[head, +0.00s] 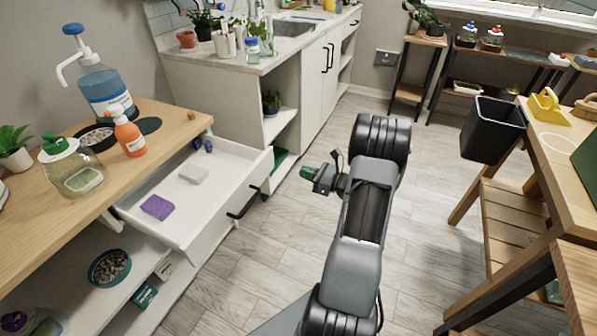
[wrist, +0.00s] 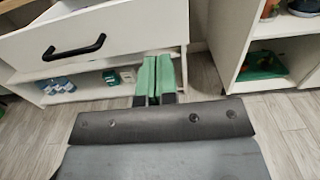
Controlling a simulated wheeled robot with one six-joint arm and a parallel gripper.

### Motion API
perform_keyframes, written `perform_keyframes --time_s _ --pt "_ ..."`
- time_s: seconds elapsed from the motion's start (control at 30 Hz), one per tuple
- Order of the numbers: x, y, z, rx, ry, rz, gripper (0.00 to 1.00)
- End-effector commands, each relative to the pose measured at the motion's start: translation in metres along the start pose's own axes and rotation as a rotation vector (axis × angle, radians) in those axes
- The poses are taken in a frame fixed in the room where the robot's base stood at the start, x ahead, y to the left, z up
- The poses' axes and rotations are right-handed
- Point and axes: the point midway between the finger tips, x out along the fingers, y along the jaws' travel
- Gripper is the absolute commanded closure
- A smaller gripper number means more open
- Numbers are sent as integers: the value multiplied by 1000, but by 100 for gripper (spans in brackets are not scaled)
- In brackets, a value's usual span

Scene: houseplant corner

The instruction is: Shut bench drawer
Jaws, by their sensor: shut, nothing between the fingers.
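The bench drawer (head: 205,190) is white and pulled well out of the wooden-topped bench (head: 176,116) at the left of the head view. It holds a purple block, a pale block and small dark blue items. Its black handle (head: 246,204) is on the front panel. In the wrist view the drawer front (wrist: 120,30) and handle (wrist: 74,48) fill the upper left. My gripper (head: 308,173) is shut and empty, to the right of the drawer and apart from it in the head view. Its green fingers (wrist: 155,75) point toward the drawer's right end in the wrist view.
A pump bottle (head: 100,85), an orange bottle (head: 128,135) and a glass jar (head: 70,170) stand on the bench top. A white sink cabinet (head: 290,90) is behind. A black bin (head: 492,130) hangs by the right table. The floor between is clear.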

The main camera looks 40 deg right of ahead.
Motion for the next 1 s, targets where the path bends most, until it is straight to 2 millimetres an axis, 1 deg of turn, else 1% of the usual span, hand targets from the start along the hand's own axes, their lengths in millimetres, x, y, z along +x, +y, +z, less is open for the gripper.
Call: perform_keyframes --time_s 0.03,0.3,0.5,0.6,0.73,1.0 --pt "10 1 -1 -1 0 5 100" --pt "62 2 -2 -2 2 7 100" --pt "94 2 -2 -2 3 5 100" --pt "105 2 -2 -2 2 4 100" --pt "115 1 -2 -2 3 4 100" --pt "122 1 -1 -1 3 2 100"
